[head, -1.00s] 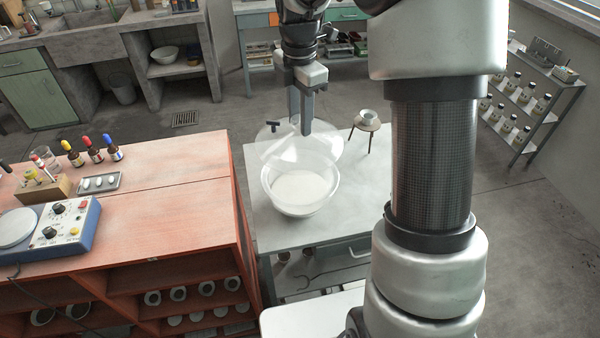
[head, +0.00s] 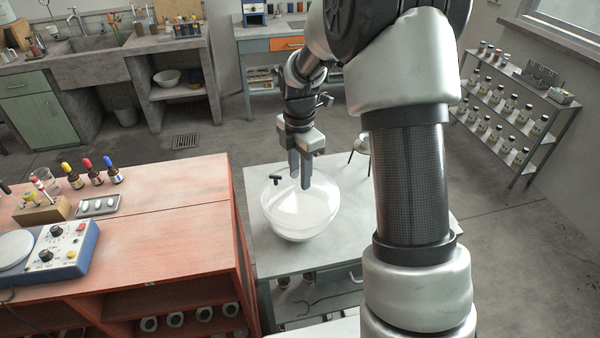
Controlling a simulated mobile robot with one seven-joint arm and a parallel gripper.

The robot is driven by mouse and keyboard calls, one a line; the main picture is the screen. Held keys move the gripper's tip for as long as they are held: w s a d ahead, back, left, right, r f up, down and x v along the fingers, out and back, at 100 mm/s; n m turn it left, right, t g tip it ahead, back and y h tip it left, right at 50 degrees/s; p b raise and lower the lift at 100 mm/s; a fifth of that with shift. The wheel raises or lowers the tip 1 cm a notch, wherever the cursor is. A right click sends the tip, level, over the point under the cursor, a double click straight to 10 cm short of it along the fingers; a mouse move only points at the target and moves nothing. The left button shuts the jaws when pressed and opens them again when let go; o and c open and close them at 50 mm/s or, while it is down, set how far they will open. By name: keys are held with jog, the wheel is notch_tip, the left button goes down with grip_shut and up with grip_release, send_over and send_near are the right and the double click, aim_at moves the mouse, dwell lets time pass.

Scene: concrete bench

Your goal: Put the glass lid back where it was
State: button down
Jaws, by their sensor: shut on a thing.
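The clear glass lid (head: 322,195) has a dark stopcock (head: 280,184) on its left side. It is over the glass bowl (head: 300,234), which stands on the grey bench and shows white inside. The two outlines overlap, and the lid appears at or very near the bowl's rim; I cannot tell whether it touches all round. My gripper (head: 301,186) points down and is shut on the lid near its top, right of the stopcock. The clear glass makes the exact grip hard to see.
A small stand (head: 360,148) is partly hidden behind my arm, right of the bowl. The orange-red bench (head: 170,215) is close on the left, with dropper bottles, a tray (head: 98,206) and a blue instrument (head: 62,250). Bare grey bench top (head: 275,262) shows in front of the bowl.

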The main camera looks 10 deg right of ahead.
jog(key=shift+f+b, duration=0.35)
jog(key=shift+f, duration=0.2)
jog(key=c, duration=1.3)
grip_release()
